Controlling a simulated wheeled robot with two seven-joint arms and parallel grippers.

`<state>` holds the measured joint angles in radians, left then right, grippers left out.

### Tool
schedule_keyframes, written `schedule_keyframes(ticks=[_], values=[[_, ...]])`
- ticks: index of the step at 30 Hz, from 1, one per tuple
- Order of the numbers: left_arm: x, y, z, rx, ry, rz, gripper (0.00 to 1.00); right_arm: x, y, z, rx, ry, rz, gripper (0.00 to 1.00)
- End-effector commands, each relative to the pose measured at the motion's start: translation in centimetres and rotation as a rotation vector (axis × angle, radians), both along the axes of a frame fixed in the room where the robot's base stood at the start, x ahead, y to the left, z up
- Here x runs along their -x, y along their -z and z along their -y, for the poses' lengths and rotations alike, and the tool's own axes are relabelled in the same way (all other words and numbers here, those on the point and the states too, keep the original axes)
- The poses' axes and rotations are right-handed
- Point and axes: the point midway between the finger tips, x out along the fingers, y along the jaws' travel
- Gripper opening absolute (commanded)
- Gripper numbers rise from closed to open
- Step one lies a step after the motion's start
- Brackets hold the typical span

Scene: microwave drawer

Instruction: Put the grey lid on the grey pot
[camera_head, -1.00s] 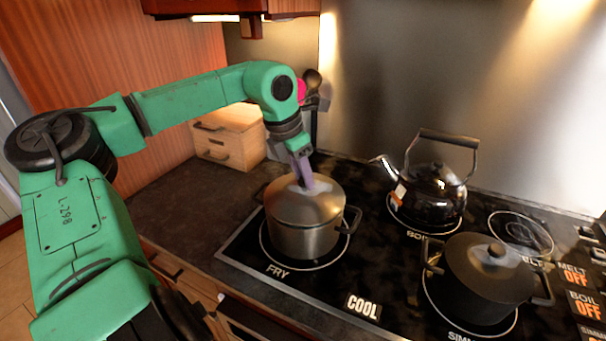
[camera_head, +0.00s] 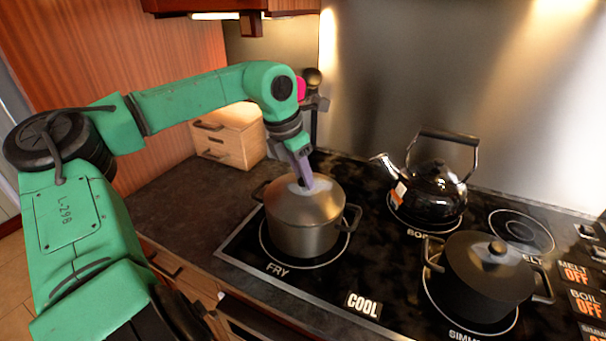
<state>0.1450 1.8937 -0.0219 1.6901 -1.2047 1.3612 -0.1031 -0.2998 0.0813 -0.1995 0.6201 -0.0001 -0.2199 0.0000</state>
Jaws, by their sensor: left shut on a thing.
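The grey pot (camera_head: 303,240) stands upright on the front left burner marked FRY, with dark handles at its sides. The grey lid (camera_head: 318,205) lies on top of the pot and covers its opening; it looks level. My left gripper (camera_head: 307,184) comes down from above and is shut on the lid's knob, which its purple fingers mostly hide. I cannot tell whether the lid's rim is fully seated all round. My right gripper is not in view.
A black pot with its own lid (camera_head: 486,266) stands on the front right burner. A shiny black kettle (camera_head: 430,192) stands behind it. A wooden drawer box (camera_head: 228,138) and a utensil holder stand at the back left. The counter (camera_head: 190,205) left of the stove is clear.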

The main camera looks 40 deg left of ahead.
Motion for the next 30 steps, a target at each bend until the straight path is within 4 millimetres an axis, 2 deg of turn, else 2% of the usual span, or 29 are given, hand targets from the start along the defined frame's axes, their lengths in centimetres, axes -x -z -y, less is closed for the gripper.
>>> schedule_keyframes(ticks=[28,29,30], values=[[-0.01,0.42,0.0,0.0,0.0,0.002,0.0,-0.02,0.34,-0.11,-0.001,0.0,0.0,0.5],[-0.01,0.42,0.0,0.0,0.0,0.002,0.39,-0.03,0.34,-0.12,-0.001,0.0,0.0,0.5],[-0.01,0.42,0.0,0.0,0.0,0.002,0.54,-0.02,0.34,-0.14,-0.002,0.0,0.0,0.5]])
